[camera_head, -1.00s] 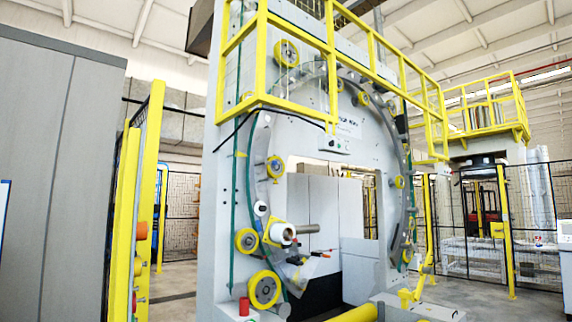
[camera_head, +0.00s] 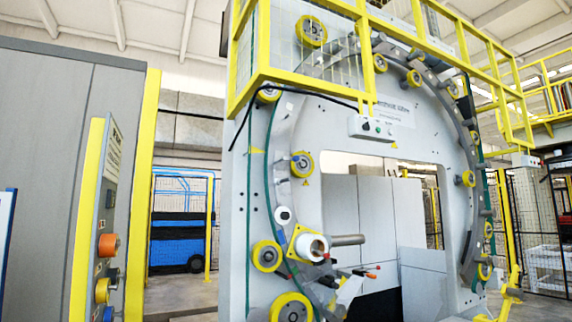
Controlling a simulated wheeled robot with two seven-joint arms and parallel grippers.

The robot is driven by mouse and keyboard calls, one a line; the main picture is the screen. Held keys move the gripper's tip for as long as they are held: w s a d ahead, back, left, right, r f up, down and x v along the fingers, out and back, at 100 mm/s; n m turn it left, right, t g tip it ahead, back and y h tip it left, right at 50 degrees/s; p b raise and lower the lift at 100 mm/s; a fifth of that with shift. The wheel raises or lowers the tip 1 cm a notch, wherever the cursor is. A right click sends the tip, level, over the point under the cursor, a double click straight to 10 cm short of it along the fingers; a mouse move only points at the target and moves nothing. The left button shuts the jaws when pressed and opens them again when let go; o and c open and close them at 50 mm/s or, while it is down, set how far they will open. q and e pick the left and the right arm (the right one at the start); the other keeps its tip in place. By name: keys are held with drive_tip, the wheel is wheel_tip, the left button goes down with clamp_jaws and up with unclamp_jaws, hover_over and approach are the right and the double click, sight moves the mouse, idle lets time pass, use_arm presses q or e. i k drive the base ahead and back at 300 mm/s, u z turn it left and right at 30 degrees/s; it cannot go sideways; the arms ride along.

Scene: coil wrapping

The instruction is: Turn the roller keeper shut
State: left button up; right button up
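The coil wrapping machine (camera_head: 262,190) stands ahead, a tall pale frame around a large ring. At the ring's lower left, a white roll (camera_head: 311,247) sits on a yellow plate with a grey shaft (camera_head: 348,240) beside it. Small levers with red or orange tips (camera_head: 368,275) are just below and right of the roll. They are too small to tell which is the roller keeper or how it is turned. Yellow rollers (camera_head: 267,256) line the ring. Neither of my grippers shows in the view.
A control post (camera_head: 103,225) with orange and yellow knobs stands at the left, beside a grey cabinet (camera_head: 50,150). Yellow railings (camera_head: 300,85) cross the machine's upper part. A small box with buttons (camera_head: 372,128) hangs under the railing. Some floor shows between post and machine.

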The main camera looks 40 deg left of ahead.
sight(296, 158)
drive_tip(key=u, duration=0.25)
drive_tip(key=i, duration=0.7)
drive_tip(key=z, duration=0.85)
drive_tip(key=i, duration=0.85)
drive_tip(key=u, duration=0.75)
drive_tip(key=i, duration=0.55)
drive_tip(key=u, duration=0.55)
